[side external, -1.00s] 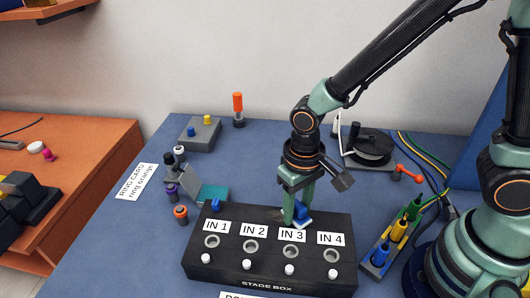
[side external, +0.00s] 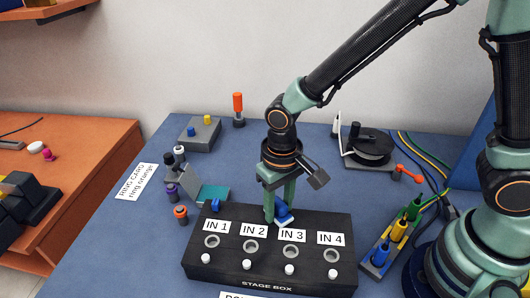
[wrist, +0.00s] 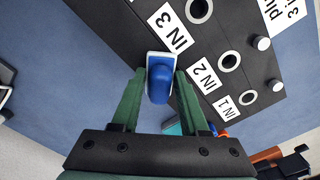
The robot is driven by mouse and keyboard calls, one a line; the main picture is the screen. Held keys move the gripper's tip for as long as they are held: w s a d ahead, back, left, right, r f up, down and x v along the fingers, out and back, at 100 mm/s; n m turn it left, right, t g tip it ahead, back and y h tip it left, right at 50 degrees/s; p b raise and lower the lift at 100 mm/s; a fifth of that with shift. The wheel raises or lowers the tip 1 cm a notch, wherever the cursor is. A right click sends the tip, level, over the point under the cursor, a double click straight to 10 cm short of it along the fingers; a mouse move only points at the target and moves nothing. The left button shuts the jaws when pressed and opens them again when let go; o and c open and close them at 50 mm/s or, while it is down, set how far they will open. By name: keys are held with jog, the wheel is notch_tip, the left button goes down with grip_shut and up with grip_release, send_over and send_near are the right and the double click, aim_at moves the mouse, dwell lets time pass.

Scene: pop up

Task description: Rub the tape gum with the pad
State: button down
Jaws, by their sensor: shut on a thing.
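My gripper (side external: 276,213) is shut on the pad (side external: 284,211), a blue grip on a white base. The pad is at the top of the black stage box (side external: 240,275), just behind the IN 3 label (side external: 292,235). In the wrist view the pad (wrist: 160,80) sits between my green fingertips, beside the IN 3 label. I cannot tell for sure whether its base touches the box. I cannot make out the tape gum now; the pad and fingers cover part of the box's rear strip.
A small blue thing (side external: 215,205) stands at the box's rear left. A rack of coloured plugs (side external: 390,240) is close on the right. A black reel (side external: 368,145) stands behind. Grey stands and knobs (side external: 180,180) are at left. The blue table is clear between them.

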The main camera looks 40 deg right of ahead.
jog(key=shift+w+a, duration=0.55)
jog(key=shift+a, duration=0.05)
jog(key=shift+r, duration=4.1)
